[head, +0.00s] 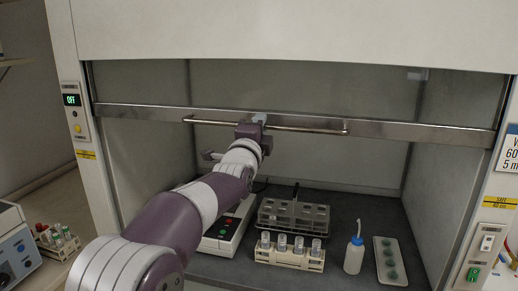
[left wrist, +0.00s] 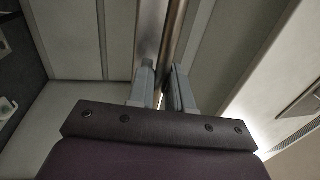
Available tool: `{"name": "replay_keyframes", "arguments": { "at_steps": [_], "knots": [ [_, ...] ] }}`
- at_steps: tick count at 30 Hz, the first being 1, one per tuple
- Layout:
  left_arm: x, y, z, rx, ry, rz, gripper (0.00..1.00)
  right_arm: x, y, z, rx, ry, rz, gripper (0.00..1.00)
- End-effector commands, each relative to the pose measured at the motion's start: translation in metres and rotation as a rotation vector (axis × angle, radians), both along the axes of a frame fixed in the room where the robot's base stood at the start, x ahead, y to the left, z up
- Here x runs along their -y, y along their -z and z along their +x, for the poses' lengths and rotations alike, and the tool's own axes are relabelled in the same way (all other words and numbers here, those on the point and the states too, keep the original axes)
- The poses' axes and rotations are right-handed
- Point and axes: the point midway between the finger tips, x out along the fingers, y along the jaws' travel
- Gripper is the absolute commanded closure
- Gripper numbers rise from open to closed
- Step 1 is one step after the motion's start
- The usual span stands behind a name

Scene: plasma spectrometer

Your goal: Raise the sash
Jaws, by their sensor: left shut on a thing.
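The sash's metal bottom rail (head: 400,130) runs across the fume hood opening in the head view, with dark open space below it. A thin handle bar (head: 310,130) is mounted along the rail. My left gripper (head: 258,119) is shut on the handle bar near its middle. In the left wrist view, the two fingers of my left gripper (left wrist: 160,88) stand on either side of the bar (left wrist: 174,35). My right gripper is not in view.
On the hood floor stand a white device (head: 225,235), a clear rack (head: 292,216), a vial rack (head: 290,253), a wash bottle (head: 354,255) and a tray with green items (head: 390,262). A panel reading OFF (head: 72,100) is on the left post. Switches (head: 487,242) are on the right post.

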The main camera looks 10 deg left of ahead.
Motion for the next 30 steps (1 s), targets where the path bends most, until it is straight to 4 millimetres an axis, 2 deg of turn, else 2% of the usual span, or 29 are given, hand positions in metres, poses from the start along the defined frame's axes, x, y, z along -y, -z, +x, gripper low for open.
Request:
{"name": "replay_keyframes", "arguments": {
  "at_steps": [1,3,9,24,25,26,30],
  "knots": [
    [0.0,-0.018,-0.001,0.006,0.0,0.0,1.0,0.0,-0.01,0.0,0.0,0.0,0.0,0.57],
    [0.0,-0.03,-0.001,0.005,0.0,-0.001,1.0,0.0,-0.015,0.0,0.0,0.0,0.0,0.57],
    [0.0,-0.051,0.0,0.004,0.0,-0.002,1.0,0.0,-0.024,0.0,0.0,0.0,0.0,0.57],
    [0.0,-0.055,0.0,0.002,0.0,-0.001,1.0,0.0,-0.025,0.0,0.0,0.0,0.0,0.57],
    [0.0,-0.055,0.0,0.002,0.0,-0.001,0.74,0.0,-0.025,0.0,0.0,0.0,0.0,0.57],
    [0.0,-0.055,0.0,0.002,0.0,-0.001,0.65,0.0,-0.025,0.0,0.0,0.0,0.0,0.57],
    [0.0,-0.055,0.0,0.001,0.0,-0.001,0.65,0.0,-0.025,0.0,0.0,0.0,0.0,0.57]
  ]
}}
